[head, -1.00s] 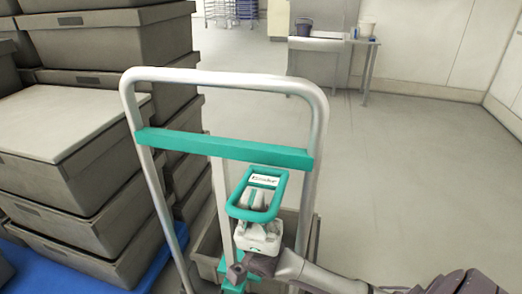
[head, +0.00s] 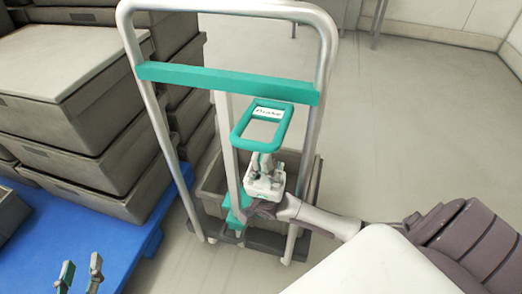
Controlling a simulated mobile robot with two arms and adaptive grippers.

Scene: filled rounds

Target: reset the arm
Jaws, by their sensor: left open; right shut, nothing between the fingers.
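My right gripper (head: 264,160), white and grey, is shut with nothing in it, in the head view's middle. Its fingertips are just below the lower edge of a teal loop handle (head: 240,130) labelled "Brake"; I cannot tell whether they touch it. The handle belongs to a trolley with a silver tube frame (head: 328,75). My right arm comes in from the lower right. My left gripper (head: 81,272) shows only its two fingers at the bottom left edge. They are apart and empty, over the blue base; the rest of it is out of view.
The trolley has a teal crossbar (head: 230,83) and a grey crate (head: 213,182) low behind the frame. Stacked grey crates (head: 75,105) stand on a blue base (head: 110,235) at left. The floor (head: 420,110) at right is clear.

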